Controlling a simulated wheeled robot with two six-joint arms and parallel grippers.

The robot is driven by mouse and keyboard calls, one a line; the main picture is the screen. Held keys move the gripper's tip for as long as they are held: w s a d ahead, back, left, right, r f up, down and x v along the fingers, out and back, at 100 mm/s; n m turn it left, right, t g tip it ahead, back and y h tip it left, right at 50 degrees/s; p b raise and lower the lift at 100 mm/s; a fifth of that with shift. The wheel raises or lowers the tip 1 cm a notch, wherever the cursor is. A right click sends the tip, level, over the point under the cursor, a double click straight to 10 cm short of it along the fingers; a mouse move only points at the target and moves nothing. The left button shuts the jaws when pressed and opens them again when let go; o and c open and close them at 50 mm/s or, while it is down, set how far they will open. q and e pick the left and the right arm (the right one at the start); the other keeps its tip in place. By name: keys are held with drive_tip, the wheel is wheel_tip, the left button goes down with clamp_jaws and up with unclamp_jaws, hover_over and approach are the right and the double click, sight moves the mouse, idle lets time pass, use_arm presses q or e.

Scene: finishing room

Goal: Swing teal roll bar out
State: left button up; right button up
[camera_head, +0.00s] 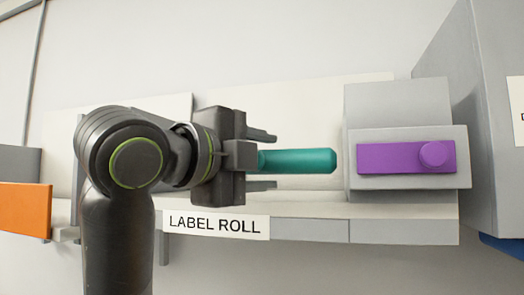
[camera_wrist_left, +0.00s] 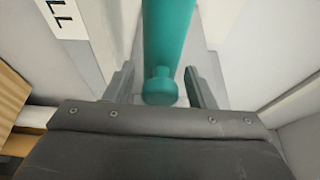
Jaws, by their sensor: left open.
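The teal roll bar (camera_head: 305,160) is a horizontal cylinder in front of a pale panel, above the LABEL ROLL sign (camera_head: 215,225). Its right end is free in the head view, and its left part is hidden behind my gripper. My left gripper (camera_head: 268,160) is open, with one finger above and one below the bar. In the left wrist view the teal bar (camera_wrist_left: 168,35) runs between the two fingers (camera_wrist_left: 160,85), ending in a round knob near the palm. A gap shows on each side, so the fingers appear apart from it. My right gripper is not in view.
A grey box with a purple plate and knob (camera_head: 405,156) stands right of the bar. A large grey cabinet (camera_head: 470,110) is at the far right. An orange panel (camera_head: 25,209) is at the left. A grey ledge (camera_head: 310,230) runs below.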

use_arm(q)
drive_tip(key=shift+w, duration=0.1)
clamp_jaws()
idle(0.3)
